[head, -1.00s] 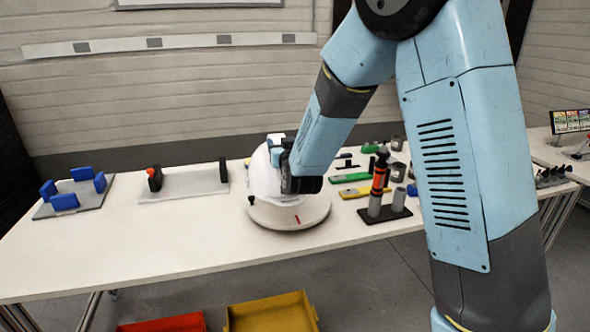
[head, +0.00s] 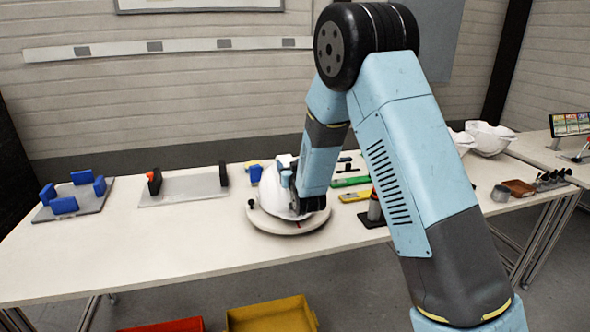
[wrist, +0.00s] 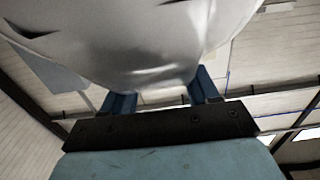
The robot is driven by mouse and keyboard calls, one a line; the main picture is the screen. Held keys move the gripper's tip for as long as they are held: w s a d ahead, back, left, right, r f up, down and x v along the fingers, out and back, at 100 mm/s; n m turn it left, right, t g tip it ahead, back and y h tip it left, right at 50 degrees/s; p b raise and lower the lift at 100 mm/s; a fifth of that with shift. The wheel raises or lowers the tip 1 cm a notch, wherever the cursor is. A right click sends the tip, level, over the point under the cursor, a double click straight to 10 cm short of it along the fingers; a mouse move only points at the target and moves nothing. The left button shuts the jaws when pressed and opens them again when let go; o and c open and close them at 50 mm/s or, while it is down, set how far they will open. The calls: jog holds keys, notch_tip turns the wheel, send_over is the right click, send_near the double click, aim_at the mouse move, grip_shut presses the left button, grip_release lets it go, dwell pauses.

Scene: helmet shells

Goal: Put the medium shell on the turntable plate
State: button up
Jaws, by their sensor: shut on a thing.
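A white helmet shell (head: 272,190) is at the turntable plate (head: 262,222), a round pale disc near the front edge of the table. My gripper (head: 302,187) comes down from the upper right and is shut on the shell. The wrist view shows the shell (wrist: 135,45) large and close, between the two blue fingers (wrist: 160,100). The shell appears to sit on or just above the plate; I cannot tell whether it touches. My gripper hides part of the shell's right side. More white shells (head: 485,137) stand at the back right of the table, partly behind my arm.
A grey board with blue blocks (head: 75,203) lies at the far left, and a plate with black stops (head: 190,189) lies left of the turntable. Coloured tools (head: 350,182) and a dark stand (head: 374,215) are to the right. Yellow (head: 272,316) and red bins are below the table front.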

jog(key=shift+f, duration=0.45)
jog(key=o, duration=1.3)
jog(key=shift+s, duration=0.1)
